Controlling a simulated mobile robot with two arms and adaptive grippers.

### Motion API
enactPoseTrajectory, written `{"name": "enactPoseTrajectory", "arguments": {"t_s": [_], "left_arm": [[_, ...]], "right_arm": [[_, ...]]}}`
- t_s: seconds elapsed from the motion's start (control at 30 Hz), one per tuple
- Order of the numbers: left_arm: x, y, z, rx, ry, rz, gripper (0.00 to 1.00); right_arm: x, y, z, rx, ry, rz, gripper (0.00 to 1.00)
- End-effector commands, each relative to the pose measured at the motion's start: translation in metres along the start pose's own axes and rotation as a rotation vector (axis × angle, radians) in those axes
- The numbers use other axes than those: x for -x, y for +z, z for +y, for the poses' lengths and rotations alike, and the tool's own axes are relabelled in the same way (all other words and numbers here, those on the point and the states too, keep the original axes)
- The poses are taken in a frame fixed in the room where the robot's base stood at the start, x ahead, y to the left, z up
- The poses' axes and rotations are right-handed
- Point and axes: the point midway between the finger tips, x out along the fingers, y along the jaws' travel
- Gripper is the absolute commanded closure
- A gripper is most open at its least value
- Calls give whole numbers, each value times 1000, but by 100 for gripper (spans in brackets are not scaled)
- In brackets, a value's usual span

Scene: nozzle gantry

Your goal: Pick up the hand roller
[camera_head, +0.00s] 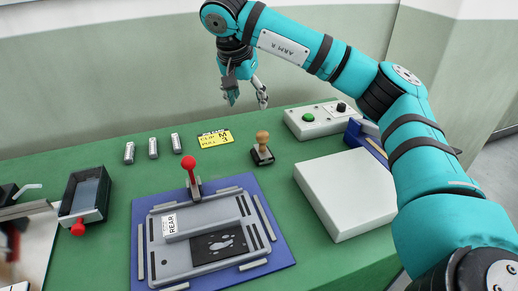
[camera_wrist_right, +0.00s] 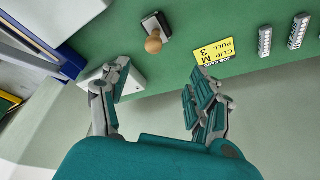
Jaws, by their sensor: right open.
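A small dark block with a round wooden knob (camera_head: 262,148) stands upright on the green table, right of the yellow card. I take it for the hand roller, though no roller part shows clearly. It also shows in the right wrist view (camera_wrist_right: 153,42), beyond the fingertips. My right gripper (camera_head: 247,98) hangs above the back of the table, behind and above the knobbed block. Its fingers are spread and empty, as the right wrist view (camera_wrist_right: 160,75) also shows. Nothing touches the knobbed block. My left gripper does not show.
A blue board with a grey fixture and red-knobbed lever (camera_head: 188,163) lies in front. A white box (camera_head: 345,190) and a button box (camera_head: 310,121) stand right. Three small cylinders (camera_head: 153,148), a yellow card (camera_head: 215,138) and a dark tray (camera_head: 85,193) are left.

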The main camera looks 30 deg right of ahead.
Motion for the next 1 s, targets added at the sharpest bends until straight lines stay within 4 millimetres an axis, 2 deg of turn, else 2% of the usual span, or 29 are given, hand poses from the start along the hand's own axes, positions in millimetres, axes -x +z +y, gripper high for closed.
{"name": "enactPoseTrajectory", "arguments": {"t_s": [0.17, 0.5, 0.63, 0.87, 1.0], "left_arm": [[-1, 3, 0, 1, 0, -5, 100], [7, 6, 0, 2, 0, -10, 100], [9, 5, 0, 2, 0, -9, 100], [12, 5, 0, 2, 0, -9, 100], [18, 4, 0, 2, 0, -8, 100]], "right_arm": [[-21, -9, 9, -5, 31, 24, 38], [-94, -9, 10, -5, 29, 21, 38], [-111, -9, 10, -4, 26, 21, 38], [-127, -10, 11, -5, 25, 21, 38], [-148, -10, 14, -4, 28, 20, 38]]}}
